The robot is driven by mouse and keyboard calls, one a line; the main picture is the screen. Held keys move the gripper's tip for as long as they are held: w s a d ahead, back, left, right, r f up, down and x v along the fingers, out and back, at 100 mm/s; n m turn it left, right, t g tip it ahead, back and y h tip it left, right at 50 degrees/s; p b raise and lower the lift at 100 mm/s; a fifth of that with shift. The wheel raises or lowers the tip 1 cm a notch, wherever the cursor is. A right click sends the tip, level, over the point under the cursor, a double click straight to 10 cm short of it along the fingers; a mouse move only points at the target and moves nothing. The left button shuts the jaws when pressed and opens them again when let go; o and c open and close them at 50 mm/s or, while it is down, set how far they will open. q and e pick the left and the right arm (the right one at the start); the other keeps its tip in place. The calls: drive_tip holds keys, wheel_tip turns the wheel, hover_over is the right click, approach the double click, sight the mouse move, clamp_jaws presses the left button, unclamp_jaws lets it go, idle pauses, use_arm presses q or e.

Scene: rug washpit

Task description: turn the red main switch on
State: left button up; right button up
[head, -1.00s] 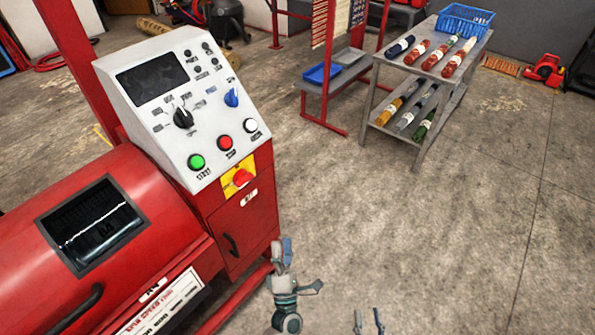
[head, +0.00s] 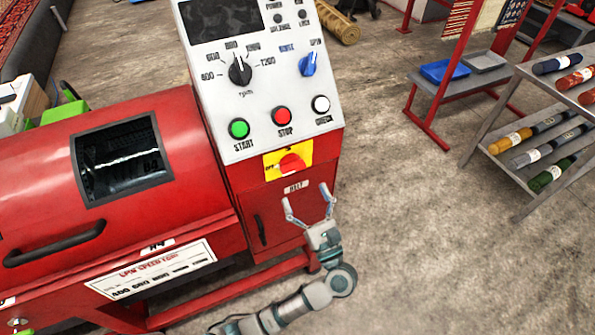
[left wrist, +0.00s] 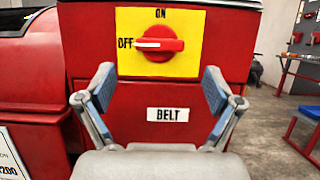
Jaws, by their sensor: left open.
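The red main switch (head: 291,164) is a rotary knob on a yellow plate (head: 272,171), on the red cabinet front below the white control panel. In the left wrist view the red knob (left wrist: 168,44) lies horizontal, its white mark pointing left at OFF; ON is printed above it. My left gripper (head: 307,203) is open and empty, just below the switch in the head view and in front of the cabinet. In the left wrist view its spread fingers (left wrist: 158,90) stand either side below the knob, apart from it. My right gripper is not seen.
The white panel (head: 232,100) carries a green START button (head: 239,129), red STOP button (head: 281,117), white button (head: 320,104) and knobs above the switch. A BELT label (left wrist: 168,115) sits below it.

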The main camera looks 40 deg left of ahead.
sight(294, 172)
use_arm(q)
drive_tip(key=x, duration=0.6)
drive_tip(key=shift+a+r, duration=0.15)
drive_tip(key=shift+a, duration=0.15)
drive_tip(key=shift+d+r, duration=0.1)
drive_tip(key=shift+d, duration=0.15)
drive_tip(key=c, duration=1.1)
